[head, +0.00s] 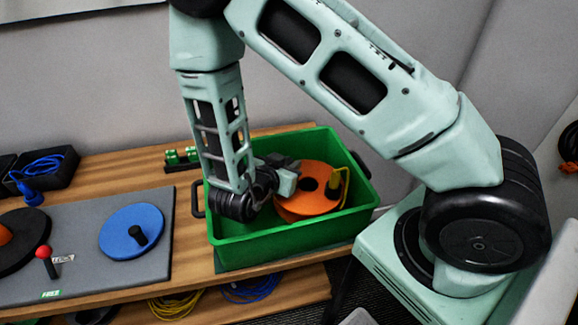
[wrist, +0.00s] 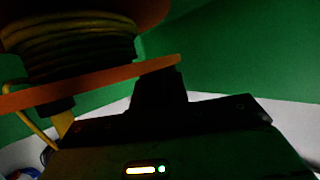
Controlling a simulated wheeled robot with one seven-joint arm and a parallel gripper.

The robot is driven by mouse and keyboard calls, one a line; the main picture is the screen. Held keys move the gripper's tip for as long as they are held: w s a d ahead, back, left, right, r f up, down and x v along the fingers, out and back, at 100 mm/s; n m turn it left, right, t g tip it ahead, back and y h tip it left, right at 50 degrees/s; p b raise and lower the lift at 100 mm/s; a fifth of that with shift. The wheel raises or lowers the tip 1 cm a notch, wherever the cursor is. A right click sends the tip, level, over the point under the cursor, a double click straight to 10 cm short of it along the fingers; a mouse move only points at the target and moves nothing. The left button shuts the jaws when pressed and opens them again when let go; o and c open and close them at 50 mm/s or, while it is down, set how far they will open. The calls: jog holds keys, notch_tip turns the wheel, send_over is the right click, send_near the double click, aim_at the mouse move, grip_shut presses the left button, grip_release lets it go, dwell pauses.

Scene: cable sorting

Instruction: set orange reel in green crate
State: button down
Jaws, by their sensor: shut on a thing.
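The orange reel (head: 318,205) is inside the green crate (head: 240,250) in the head view, at the crate's right half. A yellow cable end stands up at its right side. My gripper (head: 284,182) reaches down into the crate and is shut on the reel's rim at its left side. In the wrist view the reel's orange flange (wrist: 95,85) runs to the dark jaw (wrist: 158,92), with wound cable above it. The green crate wall (wrist: 225,60) fills the background. Whether the reel touches the crate floor cannot be told.
A grey mat (head: 85,270) left of the crate holds a blue disc (head: 132,231) with a black peg, a dark disc and a red-knobbed stick (head: 45,254). A black bin (head: 48,168) with blue cable stands behind.

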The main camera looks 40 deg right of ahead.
jog(key=shift+f, duration=0.2)
jog(key=shift+f, duration=0.15)
jog(key=c, duration=1.4)
grip_release()
jog(key=shift+o, duration=0.2)
jog(key=v, duration=0.7)
jog(key=shift+a+r, duration=0.2)
jog(key=shift+r, duration=0.1)
jog(key=shift+r, duration=0.1)
